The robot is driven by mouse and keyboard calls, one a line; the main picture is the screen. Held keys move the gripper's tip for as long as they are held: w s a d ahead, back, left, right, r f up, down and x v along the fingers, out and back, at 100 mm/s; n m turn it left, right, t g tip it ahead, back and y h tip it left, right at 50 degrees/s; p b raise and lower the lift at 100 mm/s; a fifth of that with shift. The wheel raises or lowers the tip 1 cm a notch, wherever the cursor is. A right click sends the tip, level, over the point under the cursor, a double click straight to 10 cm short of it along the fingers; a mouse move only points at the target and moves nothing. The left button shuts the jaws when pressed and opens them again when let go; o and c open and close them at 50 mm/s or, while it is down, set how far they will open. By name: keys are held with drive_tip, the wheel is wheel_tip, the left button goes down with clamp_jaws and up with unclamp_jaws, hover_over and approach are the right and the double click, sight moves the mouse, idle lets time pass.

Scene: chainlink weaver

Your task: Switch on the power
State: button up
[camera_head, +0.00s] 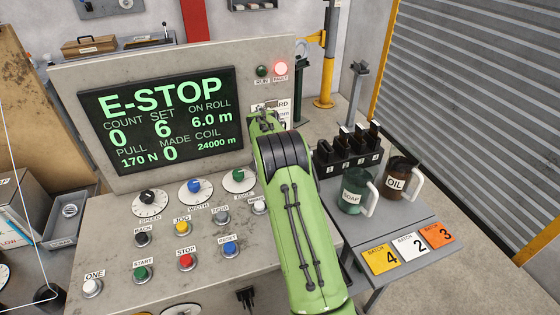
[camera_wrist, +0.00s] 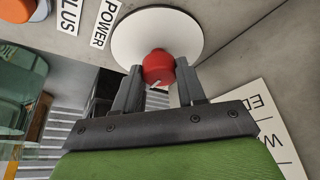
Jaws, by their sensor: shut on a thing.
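A red power knob (camera_wrist: 158,67) with a white mark sits on a round white plate (camera_wrist: 155,32) in the wrist view. A label reading POWER (camera_wrist: 106,22) is beside the plate. My gripper (camera_wrist: 159,78) is shut on the red knob, one finger on each side. In the head view my green arm reaches over the right part of the machine panel, and my gripper (camera_head: 265,118) is at its upright face. The knob is hidden there behind my gripper. The screen (camera_head: 165,120) reads E-STOP.
Several buttons and dials, including the start button (camera_head: 141,273), cover the sloping panel left of my arm. A side table at right holds a soap mug (camera_head: 351,197), an oil mug (camera_head: 396,181) and batch cards (camera_head: 412,246).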

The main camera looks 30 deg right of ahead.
drive_tip(key=o, duration=1)
drive_tip(key=shift+o, duration=0.2)
drive_tip(key=p+v, duration=0.1)
drive_tip(key=v, duration=1.4)
drive_tip(key=shift+a+r, duration=0.2)
drive_tip(key=shift+r, duration=0.15)
